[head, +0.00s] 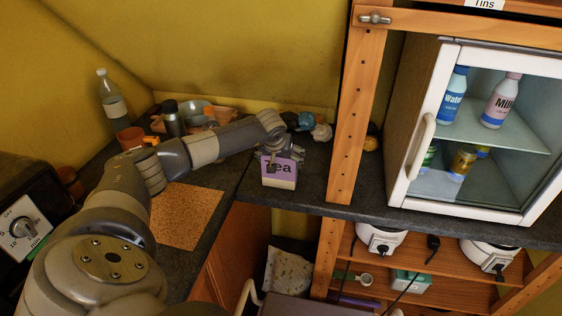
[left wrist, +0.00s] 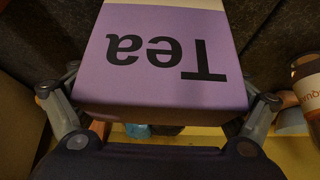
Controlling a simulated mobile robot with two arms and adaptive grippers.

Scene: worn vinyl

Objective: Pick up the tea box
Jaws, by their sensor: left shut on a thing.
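The tea box (head: 279,175) is purple with a cream lower band and the word Tea on its front. In the head view it is upright at the front edge of the dark counter, by the wooden post. My left gripper (head: 278,152) reaches over it from behind and above, shut on it. In the left wrist view the box (left wrist: 165,85) fills the middle, upside down in the picture, between the two fingers of my left gripper (left wrist: 158,108). I cannot tell whether the box touches the counter. My right gripper is not in view.
A wooden post (head: 356,115) stands right of the box, beside a small glass-door fridge (head: 421,145). A clear bottle (head: 112,98), a dark flask (head: 172,119) and an orange-brown mug (head: 131,138) stand at the back left. A cork mat (head: 186,215) lies on the left counter.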

